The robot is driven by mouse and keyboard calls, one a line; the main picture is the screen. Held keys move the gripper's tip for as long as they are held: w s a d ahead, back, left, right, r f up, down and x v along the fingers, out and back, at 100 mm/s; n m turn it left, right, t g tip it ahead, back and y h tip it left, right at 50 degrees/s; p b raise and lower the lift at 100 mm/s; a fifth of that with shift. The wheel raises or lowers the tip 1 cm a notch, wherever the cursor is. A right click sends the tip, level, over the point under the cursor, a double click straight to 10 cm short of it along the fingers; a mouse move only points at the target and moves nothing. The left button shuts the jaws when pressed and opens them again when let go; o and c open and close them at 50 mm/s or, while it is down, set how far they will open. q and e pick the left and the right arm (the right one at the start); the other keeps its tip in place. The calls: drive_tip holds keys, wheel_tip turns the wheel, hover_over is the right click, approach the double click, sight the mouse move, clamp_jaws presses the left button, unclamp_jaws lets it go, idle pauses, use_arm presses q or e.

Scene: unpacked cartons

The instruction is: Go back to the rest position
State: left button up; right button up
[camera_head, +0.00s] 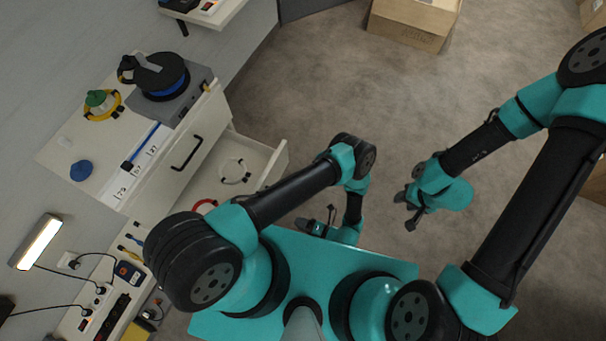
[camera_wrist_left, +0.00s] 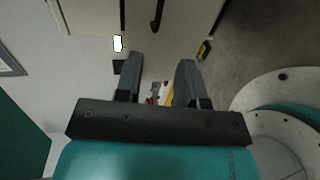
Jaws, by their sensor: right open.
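My left gripper (camera_head: 314,222) hangs in front of my teal base in the head view, near the open drawer's right side. In the left wrist view its two dark fingers (camera_wrist_left: 161,78) stand apart with nothing held between them. My right gripper (camera_head: 404,208) is over the bare floor, to the right of the left one. Its fingers are apart and I see nothing in them. Neither gripper touches any object that I can see.
A white cabinet (camera_head: 190,140) stands at the left with its drawer (camera_head: 268,170) open; white and red rings lie inside. A black cable reel (camera_head: 160,75) sits on top. A cardboard carton (camera_head: 410,22) is on the floor at the top. The floor between is clear.

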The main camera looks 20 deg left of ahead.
use_arm(q)
drive_tip(key=w+a+r+m+h, duration=0.3)
drive_tip(key=w+m+h, duration=0.1)
drive_tip(key=w+m, duration=0.2)
drive_tip(key=w+a+r+m+t+h, duration=0.1)
drive_tip(key=w+a+r+m+h, duration=0.2)
drive_tip(key=w+m+h, duration=0.25)
drive_tip(key=w+a+r+m+h, duration=0.3)
drive_tip(key=w+r+m+h, duration=0.1)
drive_tip(key=w+m, duration=0.2)
drive_tip(key=s+a+r+m+g+h, duration=0.1)
drive_tip(key=s+a+r+m+h, duration=0.1)
drive_tip(key=r+m, duration=0.4)
drive_tip(key=s+a+r+m+g+h, duration=0.2)
drive_tip(key=s+r+m, duration=0.3)
drive_tip(key=m, duration=0.4)
drive_tip(key=shift+a+r+h, duration=0.55)
drive_tip(key=shift+r+h, duration=0.3)
drive_tip(key=shift+r, duration=0.05)
drive_tip(key=shift+s, duration=0.1)
